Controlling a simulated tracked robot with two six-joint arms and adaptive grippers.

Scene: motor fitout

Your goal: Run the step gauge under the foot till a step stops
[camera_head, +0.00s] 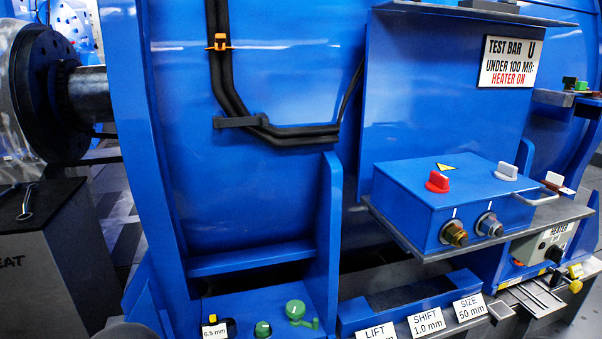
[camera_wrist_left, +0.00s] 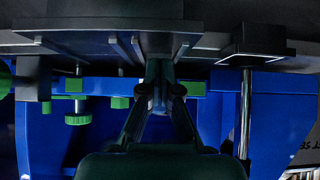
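My left gripper (camera_wrist_left: 158,78) is in the middle of the left wrist view. Its two dark fingers converge towards their tips, just below a dark overhanging plate (camera_wrist_left: 110,42). The tips are in shadow, so I cannot tell whether they hold something thin. I cannot make out the step gauge in either view, nor say for sure which part is the foot. A green-ended screw (camera_wrist_left: 77,115) and green blocks stand left of the fingers along a blue rail (camera_wrist_left: 100,84). Neither gripper shows in the head view.
The head view shows a large blue motor housing (camera_head: 270,190), a blue box (camera_head: 440,200) with red and grey knobs, and green knobs (camera_head: 295,310) low at its foot end. LIFT, SHIFT and SIZE labels (camera_head: 427,322) line the front. A bright vertical rod (camera_wrist_left: 245,110) stands right of my left fingers.

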